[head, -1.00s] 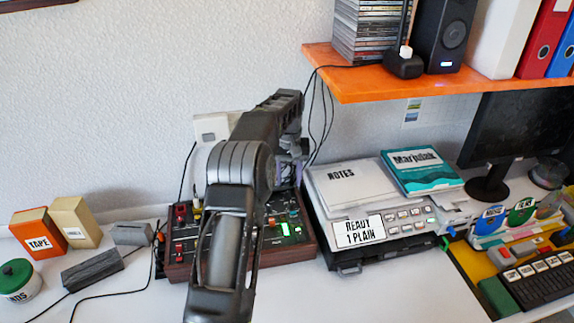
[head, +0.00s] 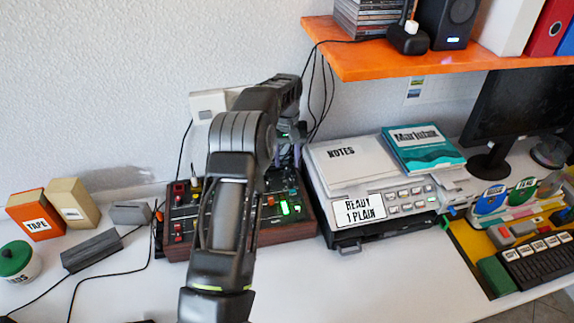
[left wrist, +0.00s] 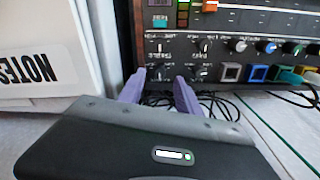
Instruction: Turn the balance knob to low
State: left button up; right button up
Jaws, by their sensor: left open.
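The control box (head: 180,238) with red-brown sides sits on the desk, its dark panel partly hidden behind my left arm. In the left wrist view its panel (left wrist: 225,20) fills the upper right. Small black knobs with pale marks sit at the panel's left part, and coloured knobs are in a row to the right. The labels are too small to tell which is the balance knob. My left gripper (left wrist: 159,76) is open and empty, its purple fingers apart in front of the lower-left black knobs. In the head view it shows (head: 287,153) above the box's back right. My right gripper is not in view.
A grey machine (head: 400,205) bearing a notes stack (head: 345,170) stands close to the box's right. A white box (head: 208,104) stands behind. An orange shelf (head: 370,65) overhangs at upper right. Cables (head: 120,263) lie at left. The front desk is clear.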

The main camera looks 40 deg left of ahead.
aim_at(287, 170)
pick_arm(q)
jog(key=shift+f, duration=1.55)
jog(key=shift+c, duration=0.3)
grip_shut()
